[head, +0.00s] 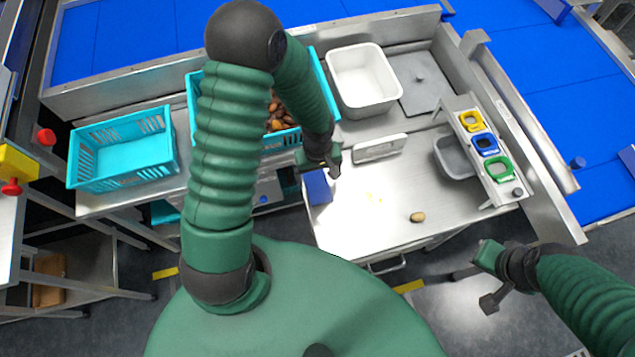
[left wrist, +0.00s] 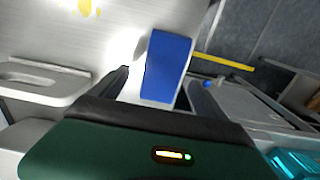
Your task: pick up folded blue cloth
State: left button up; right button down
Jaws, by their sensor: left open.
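The folded blue cloth (head: 318,187) lies at the left edge of the steel table, below my left gripper (head: 324,169) in the head view. In the left wrist view the blue cloth (left wrist: 168,62) shows as a narrow rectangle with a pale near edge. The fingers of my left gripper (left wrist: 158,84) are apart, one on each side of the cloth's near end in that view. I cannot tell whether they touch it. My right gripper (head: 484,283) hangs off the table's front right, away from the cloth; its jaw opening is unclear.
A date (head: 417,217) lies on the steel table (head: 365,225). A turquoise crate of dates (head: 194,95) is partly behind my left arm. An empty turquoise crate (head: 125,125), a white bin (head: 362,80), a grey tray (head: 453,160) and a metal block (head: 380,148) stand around.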

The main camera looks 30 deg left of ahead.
aim_at(317, 183)
pick_arm(q)
jog(key=f, duration=0.3)
jog(key=shift+s+a, duration=0.25)
jog(key=shift+s, duration=0.15)
jog(key=shift+f, duration=0.4)
jog(key=shift+w+d, duration=0.2)
jog(key=shift+w, duration=0.05)
jog(key=shift+c, duration=0.8)
jog(key=shift+s+r, duration=0.1)
jog(key=c, duration=1.3)
pick_arm(e)
jog(key=shift+s+f, duration=0.1)
jog(key=shift+s, duration=0.2)
